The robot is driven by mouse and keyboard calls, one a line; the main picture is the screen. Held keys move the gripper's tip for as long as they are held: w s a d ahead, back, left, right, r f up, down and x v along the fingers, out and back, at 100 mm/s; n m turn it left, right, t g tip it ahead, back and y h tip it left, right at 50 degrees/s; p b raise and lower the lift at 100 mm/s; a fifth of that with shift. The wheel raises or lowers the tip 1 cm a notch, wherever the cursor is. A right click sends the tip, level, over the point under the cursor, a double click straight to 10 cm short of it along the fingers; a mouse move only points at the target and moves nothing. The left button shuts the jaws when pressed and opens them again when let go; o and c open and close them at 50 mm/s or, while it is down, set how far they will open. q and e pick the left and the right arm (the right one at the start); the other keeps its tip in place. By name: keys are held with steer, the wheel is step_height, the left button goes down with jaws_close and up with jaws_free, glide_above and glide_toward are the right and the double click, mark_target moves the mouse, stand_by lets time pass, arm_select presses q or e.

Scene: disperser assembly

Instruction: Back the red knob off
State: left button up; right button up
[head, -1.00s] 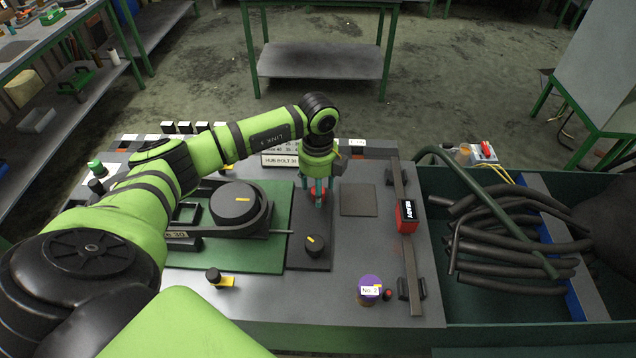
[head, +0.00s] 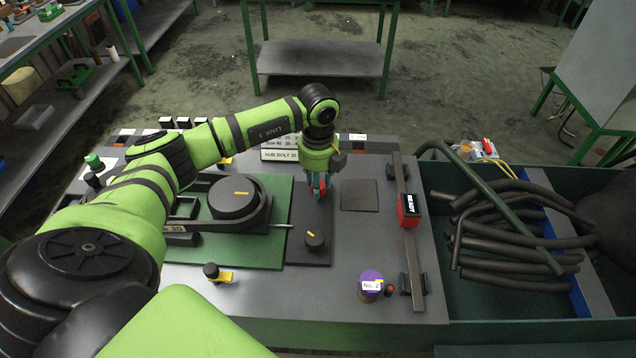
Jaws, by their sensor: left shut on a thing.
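The red knob (head: 319,184) is on the dark plate (head: 310,255) on the grey bench, mostly hidden by my fingers. My left gripper (head: 319,190) points down over it and is shut on it, with red showing between the fingers. A black knob (head: 315,241) with a yellow mark is on the same plate, nearer to me. My right gripper is not in the head view.
A black round disc (head: 234,198) on a green plate is left of the knobs. A red READY box (head: 408,211) on a rail and a purple-topped No. 2 part (head: 370,281) are on the right.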

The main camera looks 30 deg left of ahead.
arm_select(q)
steer(key=o, duration=1.1)
steer(key=shift+w, duration=0.1)
steer(key=shift+o, duration=0.2)
step_height(320, 180, up, 12)
